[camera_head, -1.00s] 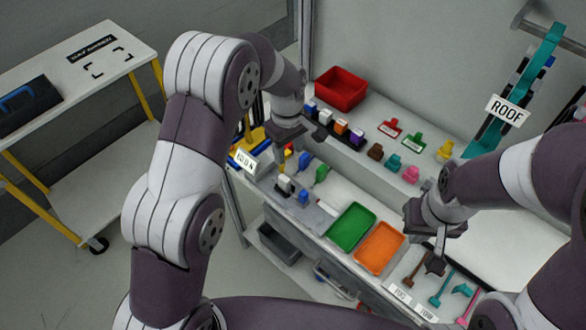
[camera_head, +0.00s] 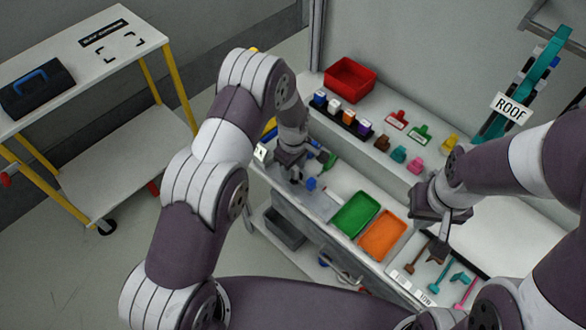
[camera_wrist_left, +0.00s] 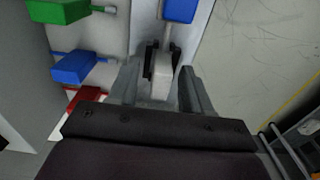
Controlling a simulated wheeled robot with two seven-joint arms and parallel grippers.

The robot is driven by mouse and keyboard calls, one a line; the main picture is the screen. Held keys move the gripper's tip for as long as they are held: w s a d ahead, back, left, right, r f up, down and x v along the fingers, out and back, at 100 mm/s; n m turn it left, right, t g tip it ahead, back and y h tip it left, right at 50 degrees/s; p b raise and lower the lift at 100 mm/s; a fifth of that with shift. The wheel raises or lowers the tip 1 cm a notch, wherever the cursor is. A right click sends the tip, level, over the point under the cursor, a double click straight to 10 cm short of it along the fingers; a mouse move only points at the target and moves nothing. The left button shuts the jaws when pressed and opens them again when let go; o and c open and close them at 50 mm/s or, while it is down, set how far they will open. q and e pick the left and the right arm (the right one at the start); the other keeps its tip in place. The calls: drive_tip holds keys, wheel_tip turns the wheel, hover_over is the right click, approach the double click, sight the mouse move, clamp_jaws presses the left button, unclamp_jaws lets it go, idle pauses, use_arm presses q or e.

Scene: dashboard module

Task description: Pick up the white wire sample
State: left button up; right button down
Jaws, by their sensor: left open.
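The white wire sample (camera_wrist_left: 161,80) shows in the left wrist view, a pale block with dark clips at its side, standing between the fingers of my left gripper (camera_wrist_left: 160,92). The fingers are open, with a gap on the right; I cannot tell whether the left one touches. In the head view my left gripper (camera_head: 294,174) is low over the left end of the bench and hides the white sample. My right gripper (camera_head: 440,245) hangs over the right part of the bench; its fingers are too small to judge.
A blue sample (camera_wrist_left: 180,10) stands just beyond the white one. Green (camera_wrist_left: 60,11), blue (camera_wrist_left: 74,68) and red (camera_wrist_left: 88,97) pieces lie close on the left. Green (camera_head: 355,214) and orange (camera_head: 382,236) trays lie to the right. A red bin (camera_head: 350,80) stands behind.

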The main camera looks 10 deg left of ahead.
use_arm(q)
drive_tip(key=shift+s, duration=0.1)
clamp_jaws()
drive_tip(key=shift+r, duration=0.15)
